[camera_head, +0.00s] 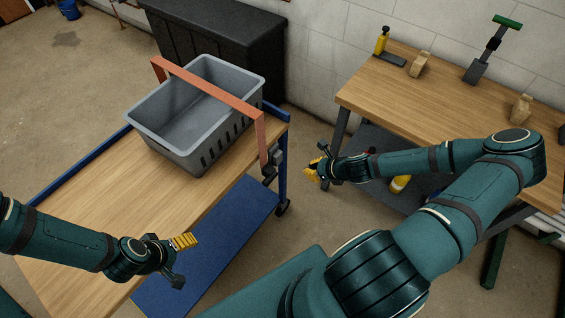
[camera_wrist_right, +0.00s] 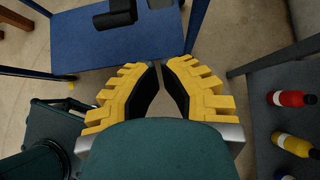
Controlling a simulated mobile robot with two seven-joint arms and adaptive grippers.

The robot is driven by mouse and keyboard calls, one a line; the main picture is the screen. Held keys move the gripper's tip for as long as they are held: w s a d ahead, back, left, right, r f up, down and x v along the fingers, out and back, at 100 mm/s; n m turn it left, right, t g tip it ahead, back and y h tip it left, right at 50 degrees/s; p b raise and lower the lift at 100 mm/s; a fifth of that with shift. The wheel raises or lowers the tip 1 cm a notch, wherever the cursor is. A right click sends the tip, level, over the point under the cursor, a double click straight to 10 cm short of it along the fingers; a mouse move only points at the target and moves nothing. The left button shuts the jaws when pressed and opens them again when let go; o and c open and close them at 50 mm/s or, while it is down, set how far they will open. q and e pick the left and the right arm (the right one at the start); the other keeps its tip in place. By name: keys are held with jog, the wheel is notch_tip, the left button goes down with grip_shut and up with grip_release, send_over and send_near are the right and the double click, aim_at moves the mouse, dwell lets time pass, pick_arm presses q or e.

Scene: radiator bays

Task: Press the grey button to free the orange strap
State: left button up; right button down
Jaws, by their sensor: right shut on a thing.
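An orange strap (camera_head: 262,138) runs over a grey crate (camera_head: 158,138) on a wood-topped cart (camera_head: 95,205). Its near end comes down to a dark buckle (camera_head: 271,164) at the cart's right edge. I cannot make out the grey button clearly. My right gripper (camera_head: 314,170) is right of the buckle and apart from it. In the right wrist view its yellow fingers (camera_wrist_right: 161,72) are close together, and what is between them cannot be made out. My left gripper (camera_head: 190,241) is over the cart's near edge, seen side-on, away from the strap.
The cart has a blue lower shelf (camera_head: 215,240). A workbench (camera_head: 440,110) on the right carries a yellow bottle (camera_head: 381,40), wooden blocks and a green-handled tool (camera_head: 490,50). A black chest (camera_head: 225,45) is behind the cart. Floor shows between cart and workbench.

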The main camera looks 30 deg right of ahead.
aim_at(278, 158)
jog(key=w+r+b+x, duration=0.1)
jog(key=r+x, duration=0.1)
jog(key=x, duration=1.1)
jog(key=shift+w+a+b, duration=0.3)
jog(key=shift+w+a, duration=0.05)
